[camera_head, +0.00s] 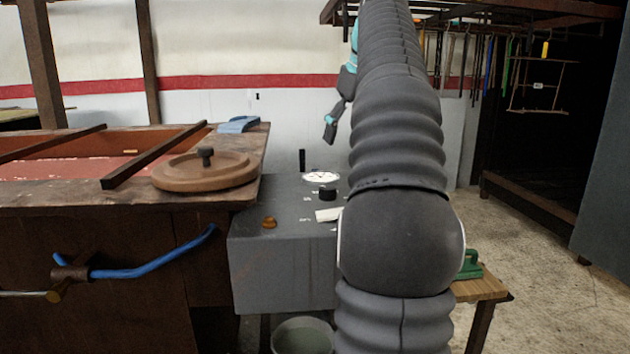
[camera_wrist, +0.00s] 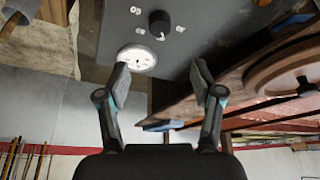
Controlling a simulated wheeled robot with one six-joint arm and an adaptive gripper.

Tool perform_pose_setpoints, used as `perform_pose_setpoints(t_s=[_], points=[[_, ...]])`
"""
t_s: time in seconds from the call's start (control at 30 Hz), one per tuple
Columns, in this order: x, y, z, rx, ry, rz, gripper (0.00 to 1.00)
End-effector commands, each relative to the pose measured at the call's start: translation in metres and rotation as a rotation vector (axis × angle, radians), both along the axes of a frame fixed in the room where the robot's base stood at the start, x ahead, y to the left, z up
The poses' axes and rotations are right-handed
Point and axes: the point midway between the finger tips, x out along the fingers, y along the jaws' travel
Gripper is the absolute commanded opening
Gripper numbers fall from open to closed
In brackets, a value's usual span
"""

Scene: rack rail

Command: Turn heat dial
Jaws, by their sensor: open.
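The heat dial (camera_head: 327,192) is a small black round knob on top of a grey control box (camera_head: 283,262), left of my arm in the head view. In the wrist view the dial (camera_wrist: 159,24) is near the top, with small pale marks around it. A white round gauge (camera_head: 321,177) sits beside the dial, and the gauge also shows in the wrist view (camera_wrist: 137,57). My gripper (camera_wrist: 159,70) is open and empty, its fingers pointing toward the box. In the head view the gripper (camera_head: 331,128) hangs above the box, apart from the dial; my arm partly hides it.
A wooden-edged vat (camera_head: 150,201) with a round brown lid (camera_head: 205,172) stands left of the box. An amber knob (camera_head: 269,222) and a white card (camera_head: 328,214) are on the box. A grey bucket (camera_head: 303,336) stands below.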

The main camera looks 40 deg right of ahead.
Motion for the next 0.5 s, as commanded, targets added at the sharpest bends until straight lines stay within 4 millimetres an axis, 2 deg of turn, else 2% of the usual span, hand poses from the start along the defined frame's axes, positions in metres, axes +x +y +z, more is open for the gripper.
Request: perform_pose_setpoints(t_s=[0.17,0.5], points=[[0.006,-0.001,-0.016,0.001,0.0,0.003,0.67],[0.029,-0.001,-0.074,0.0,0.001,0.002,0.67]])
